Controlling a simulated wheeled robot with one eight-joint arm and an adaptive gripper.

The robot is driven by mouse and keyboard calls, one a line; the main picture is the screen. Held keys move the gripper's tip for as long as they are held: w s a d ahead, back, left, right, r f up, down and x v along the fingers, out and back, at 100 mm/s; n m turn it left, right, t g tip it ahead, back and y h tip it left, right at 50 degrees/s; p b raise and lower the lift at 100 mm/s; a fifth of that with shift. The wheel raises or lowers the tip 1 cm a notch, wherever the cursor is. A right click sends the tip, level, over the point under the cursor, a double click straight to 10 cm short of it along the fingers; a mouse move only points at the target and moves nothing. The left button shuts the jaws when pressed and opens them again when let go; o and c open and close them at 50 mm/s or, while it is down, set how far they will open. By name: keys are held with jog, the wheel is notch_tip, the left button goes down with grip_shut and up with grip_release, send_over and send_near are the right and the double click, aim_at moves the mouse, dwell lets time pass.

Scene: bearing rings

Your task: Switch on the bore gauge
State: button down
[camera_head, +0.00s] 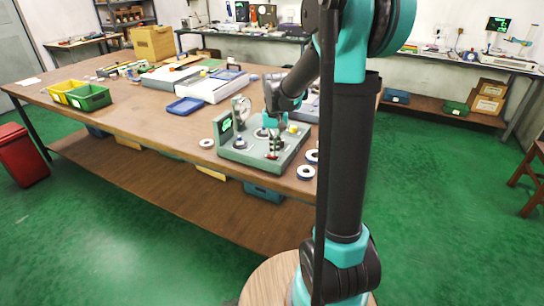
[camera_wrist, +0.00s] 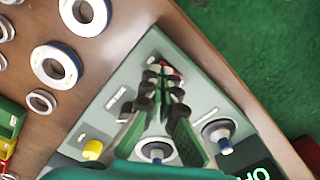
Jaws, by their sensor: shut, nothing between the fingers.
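The bore gauge (camera_head: 240,154) is a grey-green box near the front edge of the wooden table, with an upright display (camera_head: 225,127) at its left. In the wrist view its panel (camera_wrist: 127,77) carries a yellow knob (camera_wrist: 92,150), two round metal seats and small labels. The display shows green characters at the lower right (camera_wrist: 262,173). My gripper (camera_wrist: 161,70) points down over the panel, fingers together and empty. A small red part (camera_wrist: 174,71) of the panel shows right at the fingertips, partly hidden by them. I cannot tell whether they touch it. My gripper also shows in the head view (camera_head: 273,152).
Several bearing rings lie beside the gauge, including a large one (camera_wrist: 56,66) and a small one (camera_wrist: 42,102). A blue tray (camera_head: 185,106), a green bin (camera_head: 90,97) and a yellow bin (camera_head: 65,88) stand farther left. The table's front-left area is mostly clear.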

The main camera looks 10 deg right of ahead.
jog(key=shift+f, duration=0.5)
dwell(0.3)
jog(key=shift+r, duration=3.5)
